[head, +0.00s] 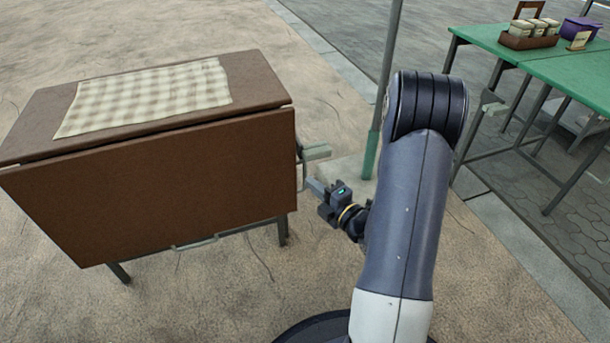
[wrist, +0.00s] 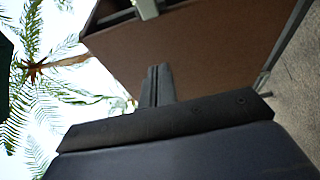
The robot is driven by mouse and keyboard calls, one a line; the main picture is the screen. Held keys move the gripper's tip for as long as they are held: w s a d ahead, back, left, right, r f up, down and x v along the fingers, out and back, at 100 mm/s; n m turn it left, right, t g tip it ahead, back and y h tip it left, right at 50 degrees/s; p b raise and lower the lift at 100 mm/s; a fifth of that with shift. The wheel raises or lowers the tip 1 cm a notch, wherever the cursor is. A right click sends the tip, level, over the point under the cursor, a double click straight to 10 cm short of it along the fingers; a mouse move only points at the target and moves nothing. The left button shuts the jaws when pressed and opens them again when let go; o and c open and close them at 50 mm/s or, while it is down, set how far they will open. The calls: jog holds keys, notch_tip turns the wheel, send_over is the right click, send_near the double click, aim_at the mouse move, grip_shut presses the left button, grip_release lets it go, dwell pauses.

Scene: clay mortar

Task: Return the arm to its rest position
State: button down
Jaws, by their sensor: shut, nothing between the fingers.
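My gripper (head: 314,186) is at the right end of the brown folding table (head: 160,185) in the head view, beside a small light-coloured bracket or handle (head: 316,152) on that end. In the wrist view my gripper (wrist: 159,70) has its two fingers together with nothing between them. Beyond the fingers are the brown side of the table (wrist: 215,45) and the pale bracket (wrist: 148,8). I cannot tell whether the fingertips touch the table. My arm rises from the bottom of the head view and bends down toward the table.
A checked cloth (head: 145,95) lies on the tabletop. A grey-green pole (head: 385,90) stands behind my gripper. Open ground lies in front.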

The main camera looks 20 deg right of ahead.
jog(key=shift+s+d, duration=0.1)
jog(key=shift+s, duration=0.25)
